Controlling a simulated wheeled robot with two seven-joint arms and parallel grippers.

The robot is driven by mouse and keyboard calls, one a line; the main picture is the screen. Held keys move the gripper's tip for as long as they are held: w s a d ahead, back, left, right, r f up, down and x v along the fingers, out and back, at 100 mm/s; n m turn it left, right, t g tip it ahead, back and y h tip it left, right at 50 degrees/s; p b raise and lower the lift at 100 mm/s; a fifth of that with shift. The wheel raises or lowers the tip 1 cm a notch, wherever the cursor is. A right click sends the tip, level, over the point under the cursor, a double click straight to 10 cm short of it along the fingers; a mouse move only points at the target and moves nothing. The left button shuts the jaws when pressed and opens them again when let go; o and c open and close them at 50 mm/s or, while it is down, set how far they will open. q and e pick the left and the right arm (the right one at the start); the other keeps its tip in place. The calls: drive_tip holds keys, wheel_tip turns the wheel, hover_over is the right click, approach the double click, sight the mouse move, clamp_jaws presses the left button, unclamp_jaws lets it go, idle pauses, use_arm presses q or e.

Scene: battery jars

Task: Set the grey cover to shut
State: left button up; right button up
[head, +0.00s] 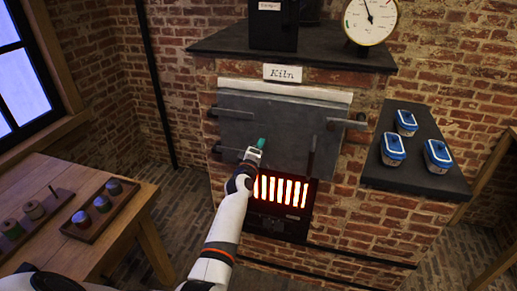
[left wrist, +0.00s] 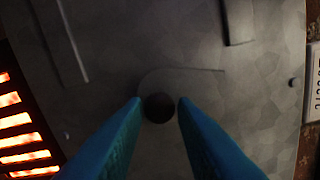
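The grey cover (head: 285,118) is a broad metal plate on the front of the brick kiln, under the "Kiln" label. It fills most of the left wrist view (left wrist: 235,110). I cannot tell whether it is fully shut. My left gripper (head: 261,143) is in front of the cover's lower middle, its teal fingers pointing at it. In the left wrist view, the fingers (left wrist: 160,104) are apart, with a dark round knob (left wrist: 159,108) showing between their tips. I cannot tell if they touch it. My right gripper is in neither view.
Glowing grate bars (head: 283,190) are just below the cover. Dark pegs (head: 346,123) stick out at the cover's sides. Blue-lidded jars (head: 393,148) stand on a dark shelf (head: 420,185) at right. A wooden table (head: 120,245) with small racks is at left.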

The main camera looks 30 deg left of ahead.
use_arm(q)
drive_tip(key=o, duration=0.3)
drive_tip(key=shift+s, duration=0.1)
drive_tip(key=v, duration=1.2)
drive_tip(key=shift+d, duration=0.1)
